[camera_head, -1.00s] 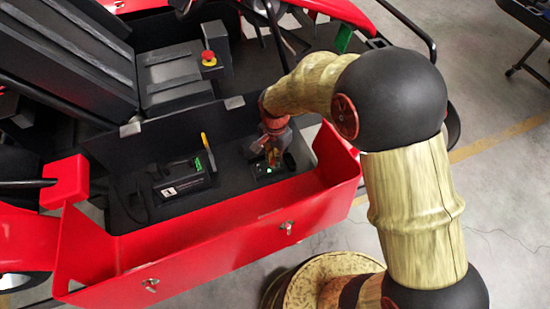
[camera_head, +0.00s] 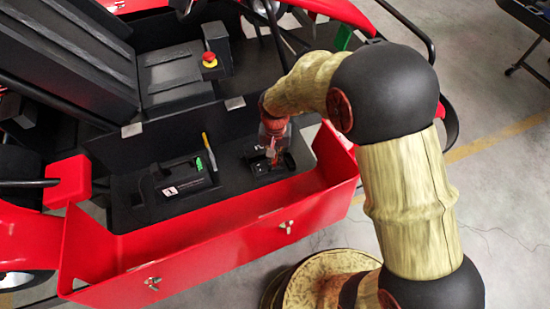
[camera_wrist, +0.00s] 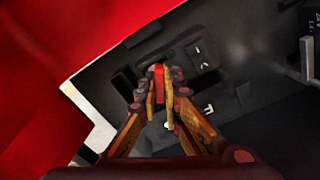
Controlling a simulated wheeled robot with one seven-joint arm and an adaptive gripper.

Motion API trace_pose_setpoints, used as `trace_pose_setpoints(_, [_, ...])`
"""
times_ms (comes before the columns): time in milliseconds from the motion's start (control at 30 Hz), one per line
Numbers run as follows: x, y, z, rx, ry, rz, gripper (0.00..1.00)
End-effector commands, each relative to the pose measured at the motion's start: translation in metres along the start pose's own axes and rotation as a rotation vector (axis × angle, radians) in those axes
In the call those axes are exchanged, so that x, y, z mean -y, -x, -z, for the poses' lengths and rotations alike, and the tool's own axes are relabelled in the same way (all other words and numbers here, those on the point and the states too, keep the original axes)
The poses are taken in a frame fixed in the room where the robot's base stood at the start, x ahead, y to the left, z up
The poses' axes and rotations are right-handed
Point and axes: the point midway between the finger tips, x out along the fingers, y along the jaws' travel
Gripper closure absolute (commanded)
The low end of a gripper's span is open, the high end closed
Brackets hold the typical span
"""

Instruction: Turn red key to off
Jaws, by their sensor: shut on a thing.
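The red key (camera_wrist: 158,83) shows in the wrist view as a small red strip between my fingertips, at a dark switch panel (camera_wrist: 203,52). My gripper (camera_wrist: 160,90) is shut on the key, one orange finger on each side. In the head view my gripper (camera_head: 271,158) reaches down to the black switch panel (camera_head: 289,163) at the right end of the kart's side compartment. The key is too small and covered to make out there. No green light shows on the panel now.
A red side wall (camera_head: 215,242) with latches borders the compartment in front. A black battery box (camera_head: 187,183) with a green connector and a yellow upright piece (camera_head: 208,151) stand left of my gripper. A red emergency button (camera_head: 209,59) sits by the seat.

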Motion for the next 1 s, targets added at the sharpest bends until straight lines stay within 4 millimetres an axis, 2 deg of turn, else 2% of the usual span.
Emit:
trace_pose_setpoints(300, [0.0002, 0.0011, 0.0000, 0.000, 0.379, 0.000, 1.00])
trace_pose_setpoints(400, [0.0002, 0.0009, 0.0001, 0.000, 0.456, 0.000, 1.00])
trace_pose_setpoints(667, [0.0001, 0.0002, 0.0000, 0.001, 0.486, 0.000, 1.00])
trace_pose_setpoints(700, [0.0001, 0.0002, 0.0000, 0.001, 0.485, 0.000, 0.92])
trace_pose_setpoints(1000, [0.0000, 0.0001, -0.0001, 0.001, 0.484, 0.000, 0.75])
